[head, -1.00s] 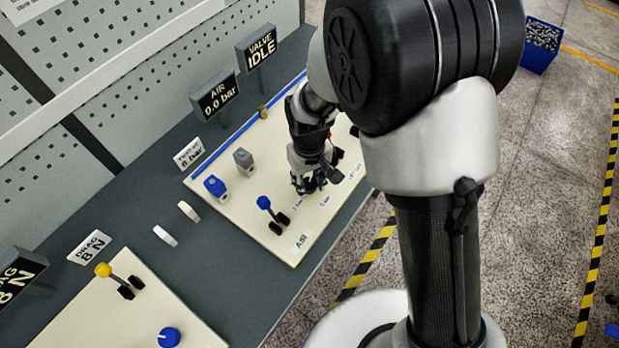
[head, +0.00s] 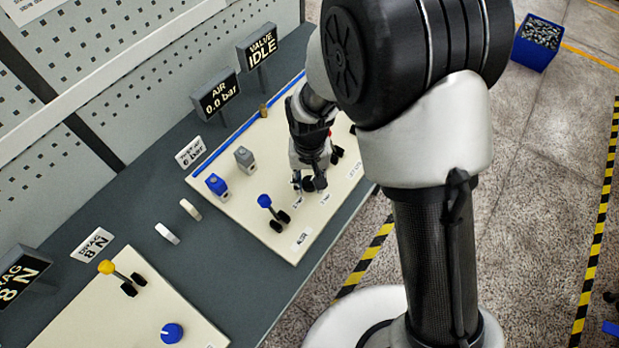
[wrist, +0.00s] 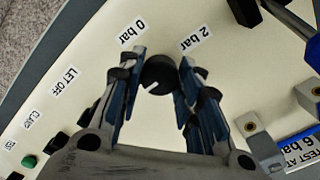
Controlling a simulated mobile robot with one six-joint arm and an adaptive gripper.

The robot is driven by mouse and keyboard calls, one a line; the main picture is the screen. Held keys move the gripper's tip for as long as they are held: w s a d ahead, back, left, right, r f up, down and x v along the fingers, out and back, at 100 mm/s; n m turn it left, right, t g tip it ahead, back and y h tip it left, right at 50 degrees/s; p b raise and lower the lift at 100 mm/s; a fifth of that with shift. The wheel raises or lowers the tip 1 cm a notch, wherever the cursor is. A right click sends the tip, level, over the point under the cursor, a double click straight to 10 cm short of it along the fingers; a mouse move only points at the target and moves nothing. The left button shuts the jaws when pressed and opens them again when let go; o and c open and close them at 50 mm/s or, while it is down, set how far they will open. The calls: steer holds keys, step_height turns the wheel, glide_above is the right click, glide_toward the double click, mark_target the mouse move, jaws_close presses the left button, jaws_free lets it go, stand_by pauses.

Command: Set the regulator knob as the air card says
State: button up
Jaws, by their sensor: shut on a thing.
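A dark round regulator knob (wrist: 158,72) with a small white pointer mark shows in the wrist view. It sits between the two blue-padded fingers of my gripper (wrist: 158,80), which are shut on it. In the head view my gripper (head: 309,183) is low over the cream panel (head: 285,235), and I cannot make out the knob there. The air card (head: 190,152) reads 6 bar, and the AIR display (head: 215,96) reads 0.0 bar.
A blue-handled lever (head: 268,205), a blue fitting (head: 216,186) and a grey fitting (head: 244,159) stand left of my gripper. The VALVE display (head: 261,52) reads IDLE. A second panel with a yellow lever (head: 106,267) and blue knob (head: 171,334) is nearer left.

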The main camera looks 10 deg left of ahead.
mark_target(310, 182)
steer(key=o, duration=1)
steer(key=shift+o, duration=0.2)
step_height(310, 182, up, 12)
steer(key=shift+r, duration=0.1)
stand_by(0.4)
steer(key=s+d+r+m+t, duration=0.15)
steer(key=s+d+r, duration=0.25)
steer(key=d+r, duration=0.4)
steer(key=s+d+r+m+t, duration=0.1)
steer(key=s+d+r+t, duration=0.15)
steer(key=d+r, duration=0.55)
steer(key=s+d+f, duration=0.1)
steer(key=s+d, duration=0.7)
steer(key=shift+t, duration=0.3)
